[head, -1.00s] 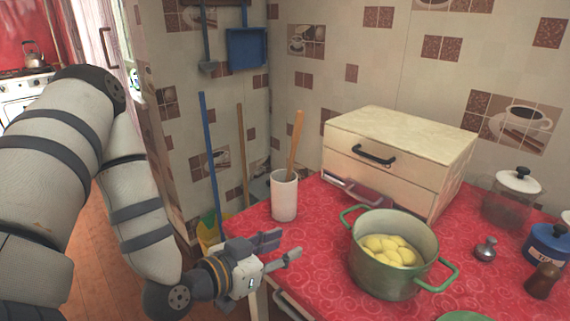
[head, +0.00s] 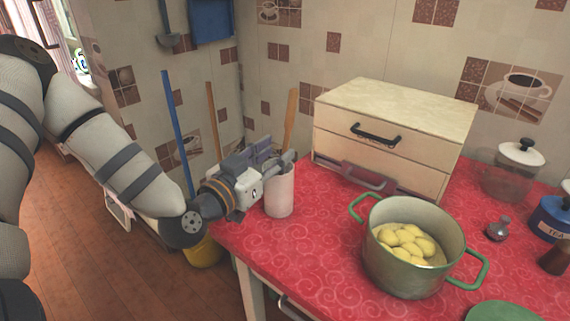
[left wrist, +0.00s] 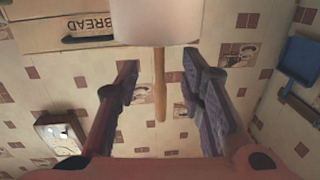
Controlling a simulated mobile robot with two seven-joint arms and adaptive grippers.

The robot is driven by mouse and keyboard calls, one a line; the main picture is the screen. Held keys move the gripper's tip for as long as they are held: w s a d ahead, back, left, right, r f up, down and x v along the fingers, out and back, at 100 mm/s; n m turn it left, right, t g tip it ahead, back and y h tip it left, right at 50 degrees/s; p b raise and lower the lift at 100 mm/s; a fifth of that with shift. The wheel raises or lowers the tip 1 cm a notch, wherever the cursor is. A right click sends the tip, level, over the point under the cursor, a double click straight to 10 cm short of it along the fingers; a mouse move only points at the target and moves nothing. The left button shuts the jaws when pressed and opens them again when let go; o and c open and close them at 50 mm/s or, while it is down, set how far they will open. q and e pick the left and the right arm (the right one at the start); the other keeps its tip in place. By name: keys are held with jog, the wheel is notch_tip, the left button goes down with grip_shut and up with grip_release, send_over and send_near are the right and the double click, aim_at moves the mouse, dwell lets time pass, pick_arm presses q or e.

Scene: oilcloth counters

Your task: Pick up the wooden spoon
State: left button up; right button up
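The wooden spoon (head: 290,118) stands upright, leaning a little, in a white holder (head: 280,194) at the left end of the red counter. Only its handle shows; its lower part is hidden. My left gripper (head: 278,152) is at the holder's rim, beside the spoon, its fingers pointing right. In the left wrist view, upside down, the handle (left wrist: 160,88) shows between the two spread fingers (left wrist: 159,64), with gaps on both sides. The white holder (left wrist: 155,24) is at the top there. The left gripper is open and empty. My right gripper is out of view.
A cream bread box (head: 385,140) stands behind on the counter. A green pot (head: 405,270) of yellow potatoes is to the right, with jars beyond. Tiled walls close off the back. Counter between holder and pot is clear.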

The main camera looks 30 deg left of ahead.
aim_at(284, 144)
pick_arm(q)
jog(key=w, duration=0.4)
jog(key=shift+w+r+b, duration=0.15)
jog(key=shift+w+b, duration=0.2)
jog(key=shift+r, duration=0.1)
grip_shut()
